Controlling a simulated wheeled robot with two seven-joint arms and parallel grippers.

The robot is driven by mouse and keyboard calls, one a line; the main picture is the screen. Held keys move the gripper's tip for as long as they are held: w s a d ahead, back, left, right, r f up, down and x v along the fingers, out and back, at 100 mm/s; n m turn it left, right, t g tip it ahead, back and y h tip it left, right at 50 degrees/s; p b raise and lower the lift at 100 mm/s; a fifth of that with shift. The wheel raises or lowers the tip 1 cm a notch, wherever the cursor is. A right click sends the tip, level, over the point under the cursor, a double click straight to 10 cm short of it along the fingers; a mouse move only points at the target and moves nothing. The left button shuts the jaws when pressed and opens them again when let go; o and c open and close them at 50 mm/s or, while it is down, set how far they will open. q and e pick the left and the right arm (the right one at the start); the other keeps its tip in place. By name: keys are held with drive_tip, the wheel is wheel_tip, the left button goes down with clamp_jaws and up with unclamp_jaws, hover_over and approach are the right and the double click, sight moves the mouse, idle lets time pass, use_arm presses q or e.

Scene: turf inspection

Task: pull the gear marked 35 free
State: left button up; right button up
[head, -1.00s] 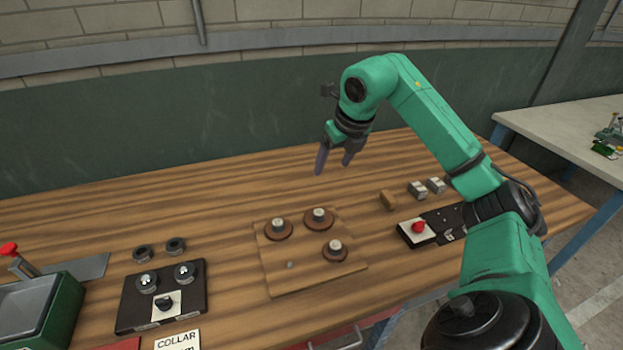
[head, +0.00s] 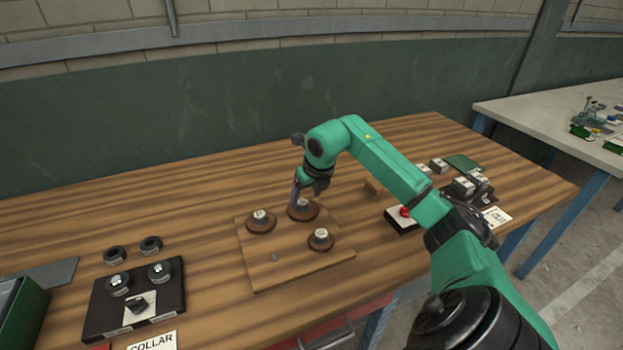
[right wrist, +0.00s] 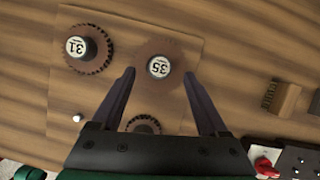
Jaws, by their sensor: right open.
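The gear marked 35 (right wrist: 160,68) is brown with a pale round hub, and its number shows upside down in the right wrist view. In the head view it is the back right gear (head: 303,209) on a wooden board (head: 290,270). My right gripper (right wrist: 158,88) is open, with its two fingers on either side of the gear's hub and apart from it. In the head view the right gripper (head: 306,190) is just above and behind this gear. The gear marked 31 (right wrist: 80,46) sits beside it. A third gear (head: 321,239) is nearer the front, its number hidden. My left gripper is out of view.
A bare peg (head: 274,257) stands on the board's front left. A black panel with knobs (head: 133,298) and two dark rings (head: 133,249) are at left.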

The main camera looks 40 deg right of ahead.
sight(303, 202)
drive_tip(key=shift+x, duration=1.55)
clamp_jaws()
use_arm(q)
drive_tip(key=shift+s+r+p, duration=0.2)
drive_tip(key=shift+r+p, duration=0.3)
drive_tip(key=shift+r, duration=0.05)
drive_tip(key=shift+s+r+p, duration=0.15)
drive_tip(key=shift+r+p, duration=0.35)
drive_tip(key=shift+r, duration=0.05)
use_arm(e)
drive_tip(key=shift+r, duration=1.25)
wheel_tip(303, 202, up, 5)
drive_tip(key=p, duration=0.4)
drive_tip(key=shift+r, duration=0.1)
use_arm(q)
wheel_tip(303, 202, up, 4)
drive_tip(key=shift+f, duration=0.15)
